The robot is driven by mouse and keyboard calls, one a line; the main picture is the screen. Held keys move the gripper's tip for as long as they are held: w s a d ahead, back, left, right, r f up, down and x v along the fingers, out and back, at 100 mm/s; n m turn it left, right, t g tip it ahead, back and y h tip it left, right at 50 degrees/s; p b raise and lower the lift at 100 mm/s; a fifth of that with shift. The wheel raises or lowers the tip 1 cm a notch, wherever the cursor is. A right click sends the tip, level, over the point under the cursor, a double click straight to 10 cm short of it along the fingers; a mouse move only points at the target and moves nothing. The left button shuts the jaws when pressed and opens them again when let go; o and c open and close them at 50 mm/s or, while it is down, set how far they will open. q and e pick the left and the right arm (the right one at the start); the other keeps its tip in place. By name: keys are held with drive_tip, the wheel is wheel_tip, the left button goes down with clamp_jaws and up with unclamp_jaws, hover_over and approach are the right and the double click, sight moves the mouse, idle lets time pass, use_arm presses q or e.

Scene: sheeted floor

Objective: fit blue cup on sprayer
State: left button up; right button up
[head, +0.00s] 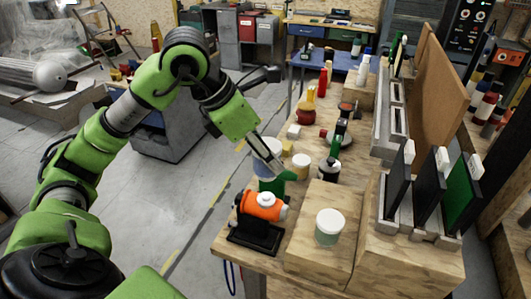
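An orange and white device (264,205), which looks like the sprayer, sits on a black stand (256,237) at the near left corner of the wooden bench. A green object (272,186) stands right behind it; I cannot tell whether it is a separate part. A pale blue cup-like container (266,146) stands farther back, partly hidden by my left gripper (272,170). The gripper reaches down from the upper left, close to this container and the green object. Its fingers are too small to tell open from shut, or whether they touch anything. My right gripper is out of view.
A white-lidded tub (329,226) stands on a wooden block (318,256) right of the sprayer. Dark and green panels (430,182) stand upright in a rack at right. Open floor lies left.

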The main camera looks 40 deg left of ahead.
use_arm(q)
wheel_tip(320, 180, down, 3)
drive_tip(key=shift+s+r+b, duration=0.1)
drive_tip(key=shift+r+b, duration=0.1)
drive_tip(key=shift+b, duration=0.75)
wheel_tip(320, 180, down, 2)
drive_tip(key=shift+f+b, duration=0.25)
drive_tip(key=shift+b, duration=0.9)
drive_tip(key=shift+f+b, duration=0.3)
drive_tip(key=shift+f, duration=0.05)
drive_tip(key=shift+f+b, duration=0.35)
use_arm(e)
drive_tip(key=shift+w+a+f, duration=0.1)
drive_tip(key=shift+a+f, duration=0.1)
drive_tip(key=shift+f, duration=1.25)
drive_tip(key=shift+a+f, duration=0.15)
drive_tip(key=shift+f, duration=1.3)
use_arm(q)
drive_tip(key=shift+f, duration=0.15)
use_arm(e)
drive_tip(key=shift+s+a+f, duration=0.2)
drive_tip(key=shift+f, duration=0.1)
use_arm(q)
drive_tip(key=shift+f+b, duration=0.25)
drive_tip(key=shift+b, duration=0.3)
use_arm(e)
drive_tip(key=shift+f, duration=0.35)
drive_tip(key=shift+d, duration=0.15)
